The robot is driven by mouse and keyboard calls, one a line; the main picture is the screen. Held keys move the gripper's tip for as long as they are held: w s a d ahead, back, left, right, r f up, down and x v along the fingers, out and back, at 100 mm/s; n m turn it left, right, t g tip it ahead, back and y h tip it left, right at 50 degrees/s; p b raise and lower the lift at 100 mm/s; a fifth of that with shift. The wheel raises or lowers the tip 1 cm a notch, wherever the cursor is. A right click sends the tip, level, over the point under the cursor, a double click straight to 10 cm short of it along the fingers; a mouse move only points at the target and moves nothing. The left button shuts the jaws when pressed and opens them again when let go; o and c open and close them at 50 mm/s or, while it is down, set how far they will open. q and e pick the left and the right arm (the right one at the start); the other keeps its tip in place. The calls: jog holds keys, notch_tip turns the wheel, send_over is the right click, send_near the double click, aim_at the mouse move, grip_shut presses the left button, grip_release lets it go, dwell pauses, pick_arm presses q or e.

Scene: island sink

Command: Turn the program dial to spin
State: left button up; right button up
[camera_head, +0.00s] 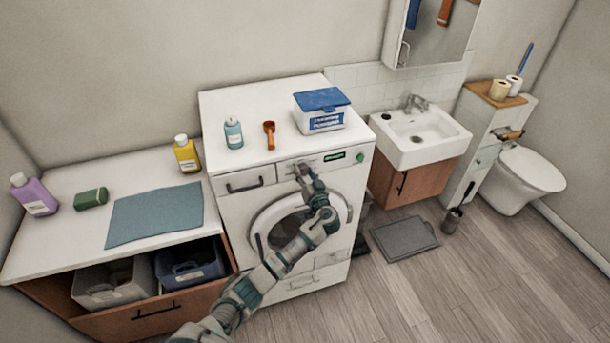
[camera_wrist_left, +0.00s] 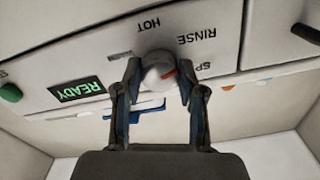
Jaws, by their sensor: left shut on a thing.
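In the left wrist view the panel appears upside down, with HOT, RINSE and a partly hidden label starting "SP" around the dial. The red mark faces the RINSE and "SP" side; which label it lines up with I cannot tell. My left gripper (camera_wrist_left: 158,88) is shut on the dial, one finger on each side. In the head view my left gripper (camera_head: 303,172) is at the panel of the washing machine (camera_head: 232,205) and hides the dial. My right gripper is not in view.
A green READY display (camera_wrist_left: 78,89) and a green button (camera_wrist_left: 10,92) are on the same panel. A spray bottle (camera_head: 233,133), an orange scoop (camera_head: 269,136) and a blue-lidded powder box (camera_head: 322,110) stand on the machine's top. The floor (camera_head: 480,270) at right is mostly clear.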

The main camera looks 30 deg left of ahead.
pick_arm(q)
jog(key=m, duration=0.3)
jog(key=shift+w+r+m, duration=0.1)
jog(key=shift+r+m, duration=0.15)
jog(key=shift+m, duration=0.05)
jog(key=m+p, duration=0.1)
jog(key=m, duration=0.2)
jog(key=shift+m+p, duration=0.3)
jog(key=shift+m, duration=1)
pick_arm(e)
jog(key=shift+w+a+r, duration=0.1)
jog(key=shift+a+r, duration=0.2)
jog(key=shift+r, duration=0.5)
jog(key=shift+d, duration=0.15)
pick_arm(q)
jog(key=o, duration=1.1)
jog(key=shift+d+f, duration=0.1)
jog(key=shift+f, duration=0.05)
jog(key=shift+o, duration=0.2)
jog(key=shift+w+f, duration=0.1)
jog(key=shift+w, duration=0.05)
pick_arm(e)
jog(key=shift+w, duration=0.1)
